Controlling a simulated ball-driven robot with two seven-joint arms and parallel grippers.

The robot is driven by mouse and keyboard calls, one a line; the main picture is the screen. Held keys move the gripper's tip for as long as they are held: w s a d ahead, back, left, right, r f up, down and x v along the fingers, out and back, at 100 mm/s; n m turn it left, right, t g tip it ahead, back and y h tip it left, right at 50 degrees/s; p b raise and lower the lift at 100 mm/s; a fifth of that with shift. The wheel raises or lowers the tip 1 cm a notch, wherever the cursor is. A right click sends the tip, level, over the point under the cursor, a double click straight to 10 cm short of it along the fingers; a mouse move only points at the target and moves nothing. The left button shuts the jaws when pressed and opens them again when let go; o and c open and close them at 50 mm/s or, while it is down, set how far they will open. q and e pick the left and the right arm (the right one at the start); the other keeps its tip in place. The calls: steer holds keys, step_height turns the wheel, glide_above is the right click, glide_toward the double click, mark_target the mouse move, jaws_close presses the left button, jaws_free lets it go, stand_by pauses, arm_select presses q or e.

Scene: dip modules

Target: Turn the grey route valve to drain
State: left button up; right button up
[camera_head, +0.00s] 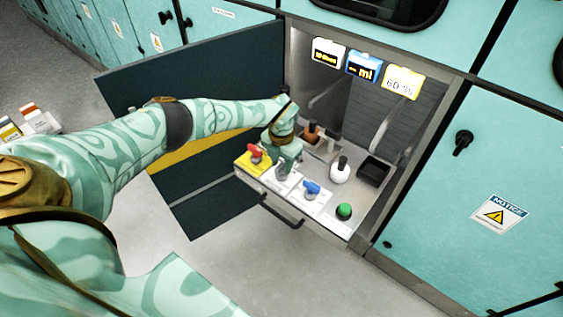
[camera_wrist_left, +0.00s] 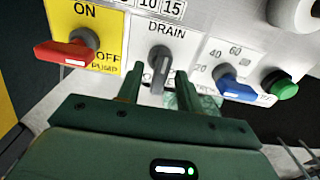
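The grey route valve (camera_wrist_left: 157,60) sits on a white plate in the wrist view, under the printed word DRAIN (camera_wrist_left: 167,28). Its handle points down the picture, away from that word. My left gripper (camera_wrist_left: 157,88) is open, with one finger on each side of the handle and a visible gap to each. The lower labels on the plate are partly hidden by the fingers. In the head view my left gripper (camera_head: 284,160) is over the panel at the grey valve (camera_head: 282,174). My right gripper is in neither view.
A red pump handle (camera_wrist_left: 62,52) on a yellow plate is left of the valve; a blue knob (camera_wrist_left: 237,88) and green button (camera_wrist_left: 284,85) are to its right. Behind stand a white bottle (camera_head: 340,173) and a black tray (camera_head: 374,170). An open dark door (camera_head: 200,70) is at left.

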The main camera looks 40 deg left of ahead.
mark_target(281, 164)
arm_select(q)
step_height(281, 164, up, 16)
steer(key=p, duration=0.5)
steer(key=shift+r, duration=0.15)
